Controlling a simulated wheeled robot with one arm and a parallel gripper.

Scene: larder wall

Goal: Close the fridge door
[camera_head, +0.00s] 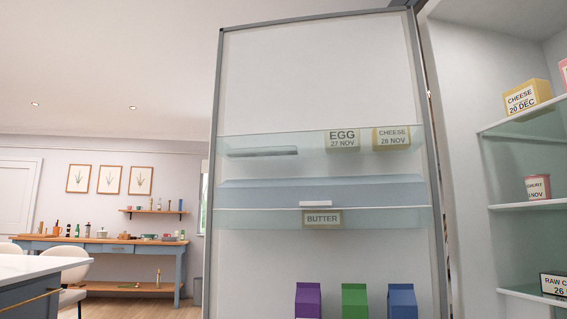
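The fridge door (320,80) stands wide open, with its inner side facing me. Its clear racks hold an egg box (342,141), a cheese pack (391,138) and a butter pack (322,218). Purple (308,300), green (354,301) and blue (402,301) cartons stand low on the door, cut off by the bottom edge. The fridge interior (470,90) is open at the right, joined to the door along its right side. My gripper is not in view.
Fridge shelves (525,206) at right hold cheese (527,97), a yogurt pot (538,187) and another labelled pack (554,285). A white-topped counter (40,267) and white chairs stand at left. A blue sideboard (100,246) is at the back wall. Floor shows left of the door.

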